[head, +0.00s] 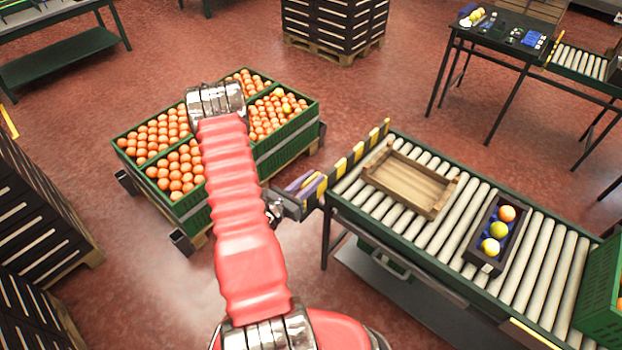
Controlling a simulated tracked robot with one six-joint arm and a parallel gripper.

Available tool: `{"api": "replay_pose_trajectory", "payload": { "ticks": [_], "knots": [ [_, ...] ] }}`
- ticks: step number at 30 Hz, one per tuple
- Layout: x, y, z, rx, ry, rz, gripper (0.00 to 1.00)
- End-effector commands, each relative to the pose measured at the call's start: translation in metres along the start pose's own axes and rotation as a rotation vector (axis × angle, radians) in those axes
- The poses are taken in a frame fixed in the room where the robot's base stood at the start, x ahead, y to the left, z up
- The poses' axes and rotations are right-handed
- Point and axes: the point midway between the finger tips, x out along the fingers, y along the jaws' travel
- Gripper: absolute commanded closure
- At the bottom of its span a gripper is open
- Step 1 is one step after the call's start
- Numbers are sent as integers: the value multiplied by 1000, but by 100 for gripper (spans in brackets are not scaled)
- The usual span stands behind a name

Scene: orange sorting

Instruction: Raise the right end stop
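A black-and-yellow striped end stop (357,152) stands upright along the left end of the roller conveyor (440,262). I see no other striped stop on this conveyor; its far right part is cut off by the picture edge and a green crate. My gripper (308,188) is at the near corner of the striped stop, close to or touching its near end. Purple and yellow parts show at its fingertips. My gripper is small and partly overlapped by my arm, so I cannot tell whether its fingers are open or shut on the stop.
On the rollers are an empty wooden tray (390,190) and a dark box (487,262) holding three fruits. A green crate (602,305) is at the right edge. Green crates of oranges (186,206) stand left of the conveyor, behind my arm. Red floor lies between.

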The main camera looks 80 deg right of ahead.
Motion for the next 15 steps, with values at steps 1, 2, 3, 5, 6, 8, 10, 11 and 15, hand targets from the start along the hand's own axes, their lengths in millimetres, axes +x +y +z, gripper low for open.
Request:
{"api": "replay_pose_trajectory", "payload": {
  "ticks": [1,2,3,5,6,8,10,11,15],
  "knots": [
    [0,0,0,0,1,0,73],
    [0,0,-1,0,2,1,71],
    [0,0,-1,0,2,1,68],
    [0,1,-1,0,3,2,68],
    [0,1,-1,0,3,2,68],
    [0,1,-2,0,4,3,68],
    [0,1,-2,0,4,4,68],
    [-1,1,-2,1,4,4,68],
    [-5,2,-2,0,5,6,68]
  ]
}}
